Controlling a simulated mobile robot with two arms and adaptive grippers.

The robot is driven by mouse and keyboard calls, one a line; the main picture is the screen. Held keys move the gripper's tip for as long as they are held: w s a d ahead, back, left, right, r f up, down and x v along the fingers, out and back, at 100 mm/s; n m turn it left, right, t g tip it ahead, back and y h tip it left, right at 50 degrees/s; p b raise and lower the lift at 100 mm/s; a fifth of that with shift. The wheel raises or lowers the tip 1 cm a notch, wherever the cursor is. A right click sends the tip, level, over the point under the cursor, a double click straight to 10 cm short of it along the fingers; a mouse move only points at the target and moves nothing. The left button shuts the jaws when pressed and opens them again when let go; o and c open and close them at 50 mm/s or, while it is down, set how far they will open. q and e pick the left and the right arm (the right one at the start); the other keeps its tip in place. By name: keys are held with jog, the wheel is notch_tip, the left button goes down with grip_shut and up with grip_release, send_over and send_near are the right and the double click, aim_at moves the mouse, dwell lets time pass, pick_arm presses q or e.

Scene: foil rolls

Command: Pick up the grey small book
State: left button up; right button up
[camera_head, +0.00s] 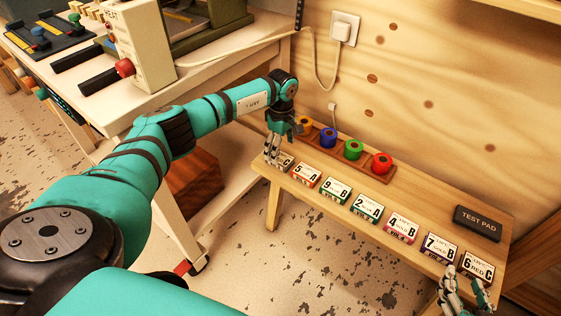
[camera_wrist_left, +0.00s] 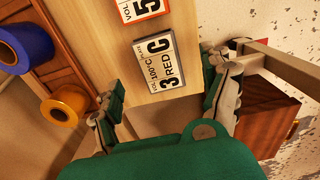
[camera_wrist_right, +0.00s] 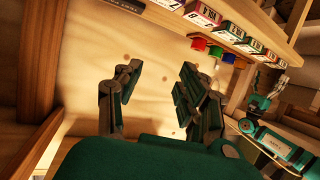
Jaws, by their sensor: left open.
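The grey small book (camera_wrist_left: 160,62), with a white label reading "3 RED C", lies on the light wooden bench (camera_wrist_left: 180,20). In the left wrist view it sits ahead of and between the two fingers of my left gripper (camera_wrist_left: 163,88), which is open and holds nothing. In the head view the book (camera_head: 285,161) is at the bench's left end, partly hidden by my left gripper (camera_head: 271,160), which points down there. My right gripper (camera_head: 466,288) shows at the lower right by the bench's other end. In the right wrist view it is open and empty (camera_wrist_right: 160,80).
Several similar labelled books (camera_head: 336,189) lie in a row along the bench. Behind them are coloured foil rolls (camera_head: 353,149) on a wooden rack and a dark test pad (camera_head: 478,223). A plywood wall (camera_head: 430,90) stands behind. A white table (camera_head: 110,115) with equipment is at the left.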

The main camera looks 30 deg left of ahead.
aim_at(281, 158)
pick_arm(q)
notch_tip(281, 158, down, 3)
jog(key=shift+r+b, duration=0.1)
jog(key=shift+b, duration=1)
jog(key=shift+f+b, duration=0.8)
jog(key=shift+f, duration=0.15)
pick_arm(e)
notch_tip(281, 158, up, 16)
jog(key=a+t+y, duration=0.1)
jog(key=t+y, duration=0.3)
jog(key=t, duration=0.6)
jog(key=shift+s+a, duration=0.2)
jog(key=shift+s, duration=0.1)
pick_arm(q)
jog(key=shift+c, duration=0.3)
jog(key=c, duration=1.1)
jog(key=shift+c, duration=0.6)
jog(key=shift+r, duration=0.1)
